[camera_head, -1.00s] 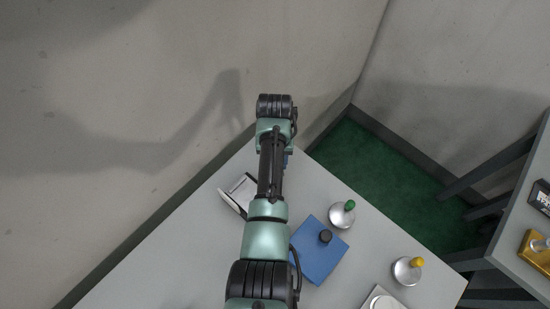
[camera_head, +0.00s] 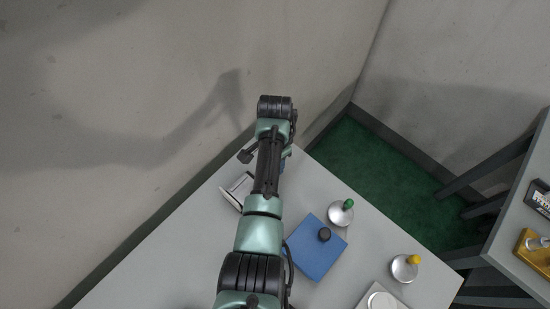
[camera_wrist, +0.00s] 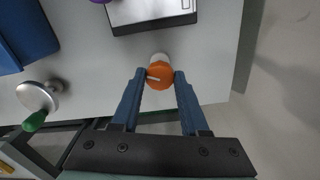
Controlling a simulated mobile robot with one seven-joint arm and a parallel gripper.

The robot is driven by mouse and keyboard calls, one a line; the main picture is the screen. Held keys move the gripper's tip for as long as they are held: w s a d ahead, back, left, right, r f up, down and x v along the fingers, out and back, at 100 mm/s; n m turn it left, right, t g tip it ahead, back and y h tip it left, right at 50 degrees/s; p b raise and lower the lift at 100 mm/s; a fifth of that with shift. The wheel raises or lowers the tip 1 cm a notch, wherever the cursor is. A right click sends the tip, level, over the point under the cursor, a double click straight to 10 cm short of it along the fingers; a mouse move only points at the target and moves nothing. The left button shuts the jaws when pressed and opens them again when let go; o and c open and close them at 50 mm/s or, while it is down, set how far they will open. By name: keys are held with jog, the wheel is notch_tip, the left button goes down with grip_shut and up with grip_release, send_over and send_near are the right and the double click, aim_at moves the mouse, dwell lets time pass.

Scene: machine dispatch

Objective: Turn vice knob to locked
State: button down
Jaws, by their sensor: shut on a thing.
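An orange knob (camera_wrist: 160,76) with a pale line on its top shows in the wrist view. It stands beside a white, black-edged device (camera_wrist: 152,12), which also shows left of my arm in the head view (camera_head: 236,190). I cannot tell from the look alone whether this device is the vice. My gripper (camera_wrist: 160,77) has its two blue fingertips on either side of the orange knob and is shut on it. In the head view my arm hides the knob and most of the gripper.
A blue block (camera_head: 318,253) with a dark knob, a green-handled metal disc (camera_head: 340,217) and a yellow-topped disc (camera_head: 403,270) stand on the grey table (camera_head: 165,262). Walls rise behind. A second table (camera_head: 520,268) is at the right.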

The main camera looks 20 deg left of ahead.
jog(key=m, duration=0.6)
jog(key=shift+w+r, duration=0.1)
jog(key=shift+w, duration=0.05)
jog(key=m, duration=0.6)
jog(key=shift+m+p, duration=0.3)
jog(key=shift+m, duration=0.1)
jog(key=shift+c, duration=2.1)
grip_release()
notch_tip(320, 180, up, 13)
jog(key=b, duration=0.2)
